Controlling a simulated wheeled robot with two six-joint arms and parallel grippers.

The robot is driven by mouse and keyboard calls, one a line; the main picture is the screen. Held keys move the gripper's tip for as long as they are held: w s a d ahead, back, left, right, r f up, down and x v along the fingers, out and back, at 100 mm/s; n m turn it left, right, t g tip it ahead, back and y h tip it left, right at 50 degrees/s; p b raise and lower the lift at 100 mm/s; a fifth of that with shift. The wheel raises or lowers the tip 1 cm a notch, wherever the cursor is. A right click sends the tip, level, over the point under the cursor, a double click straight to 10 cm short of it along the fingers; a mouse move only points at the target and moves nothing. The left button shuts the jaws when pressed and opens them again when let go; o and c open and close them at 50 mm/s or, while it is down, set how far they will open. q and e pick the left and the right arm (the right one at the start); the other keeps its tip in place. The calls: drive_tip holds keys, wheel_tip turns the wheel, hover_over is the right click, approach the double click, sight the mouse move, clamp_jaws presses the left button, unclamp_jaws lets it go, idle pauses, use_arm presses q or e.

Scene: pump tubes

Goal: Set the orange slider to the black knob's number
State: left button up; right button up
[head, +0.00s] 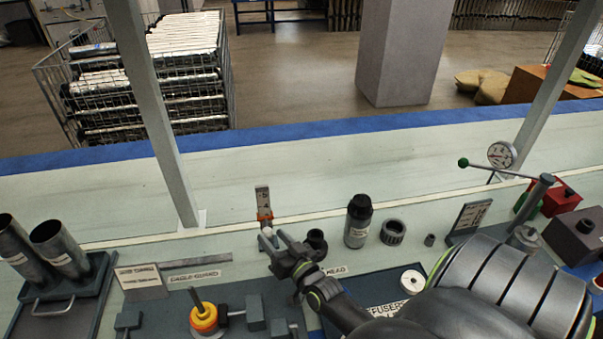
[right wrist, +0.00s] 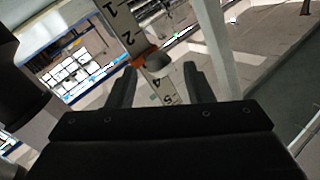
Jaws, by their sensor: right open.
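The orange slider (head: 264,216) is on an upright numbered scale (head: 262,197) at the back of the bench. In the right wrist view the slider (right wrist: 146,58) sits on the scale (right wrist: 122,34) between the 2 and the 4, with a pale round knob (right wrist: 160,58) on it. My right gripper (head: 272,235) is open in front of the slider. In the wrist view the scale and knob show between its fingers (right wrist: 159,85); contact cannot be told. A black round piece (head: 316,240) stands just right of the gripper; I cannot tell whether it is the black knob, and no number on it is readable.
A dark bottle (head: 358,222) and a ridged ring (head: 393,232) stand to the right. A yellow and orange ring stack (head: 204,318) is at the front left. Two dark tubes (head: 58,249) stand at far left. A slanted post (head: 158,110) rises behind the bench.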

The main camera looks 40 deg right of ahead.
use_arm(q)
drive_tip(key=shift+w+a+f+b, duration=0.1)
drive_tip(key=shift+w+f+b, duration=0.25)
drive_tip(key=shift+f+b, duration=0.55)
drive_tip(key=shift+w+a+f+b, duration=0.1)
drive_tip(key=shift+w+f+b, duration=0.4)
drive_tip(key=shift+b, duration=0.55)
drive_tip(key=shift+w+f+b, duration=0.25)
drive_tip(key=shift+f+b, duration=0.55)
drive_tip(key=shift+b, duration=0.2)
use_arm(e)
drive_tip(key=s+a, duration=0.1)
drive_tip(key=s, duration=1.2)
drive_tip(key=shift+s, duration=0.4)
drive_tip(key=shift+a, duration=0.1)
use_arm(q)
drive_tip(key=shift+s, duration=0.1)
